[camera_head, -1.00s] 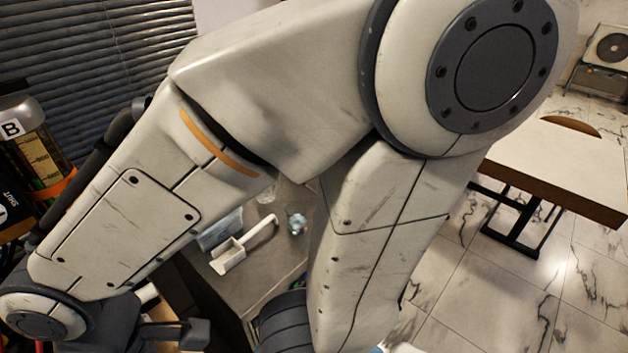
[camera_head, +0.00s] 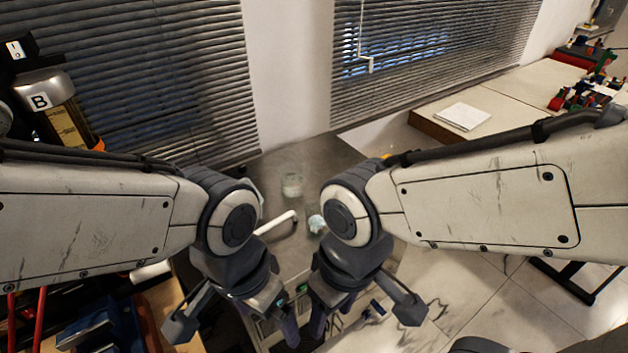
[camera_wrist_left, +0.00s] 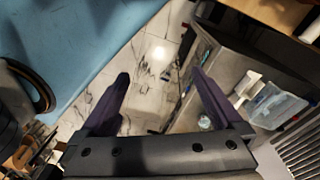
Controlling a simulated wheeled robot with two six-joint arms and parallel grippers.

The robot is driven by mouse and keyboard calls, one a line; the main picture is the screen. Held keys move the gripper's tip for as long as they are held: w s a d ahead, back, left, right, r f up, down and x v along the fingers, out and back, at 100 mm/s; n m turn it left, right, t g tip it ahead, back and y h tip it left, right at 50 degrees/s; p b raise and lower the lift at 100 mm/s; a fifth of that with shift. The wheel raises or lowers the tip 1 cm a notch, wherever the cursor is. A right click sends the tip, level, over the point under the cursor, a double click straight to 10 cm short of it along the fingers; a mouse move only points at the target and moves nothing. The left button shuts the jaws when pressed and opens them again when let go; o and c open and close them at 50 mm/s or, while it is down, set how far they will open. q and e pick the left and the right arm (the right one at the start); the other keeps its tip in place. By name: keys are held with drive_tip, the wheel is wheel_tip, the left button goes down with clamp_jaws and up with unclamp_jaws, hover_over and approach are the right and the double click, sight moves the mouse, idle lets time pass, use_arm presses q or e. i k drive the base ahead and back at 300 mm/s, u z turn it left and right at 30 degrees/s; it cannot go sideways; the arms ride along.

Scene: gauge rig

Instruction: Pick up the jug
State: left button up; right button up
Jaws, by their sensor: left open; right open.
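A small clear vessel (camera_head: 291,185), which may be the jug, stands on the grey bench top beyond my grippers. A second small pale-blue, glassy item (camera_head: 316,223) sits nearer, beside my right wrist; I cannot tell its exact shape. My left gripper (camera_head: 235,325) is open and empty in front of the bench. My right gripper (camera_head: 365,315) is open and empty, to the right of the left one. Neither touches a vessel.
A white scoop (camera_head: 275,224) lies on the bench, partly hidden by my left wrist. In the left wrist view a clear tub (camera_wrist_left: 278,106) is beside it. A canister marked B (camera_head: 55,110) stands at far left. A table (camera_head: 510,95) stands at the back right.

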sight(292, 187)
drive_tip(key=z, duration=0.45)
drive_tip(key=k, duration=1.05)
drive_tip(key=z, duration=1.35)
drive_tip(key=i, duration=2.2)
drive_tip(key=u, duration=0.2)
drive_tip(key=i, duration=0.95)
drive_tip(key=u, duration=1.65)
drive_tip(key=i, duration=0.95)
drive_tip(key=u, duration=0.85)
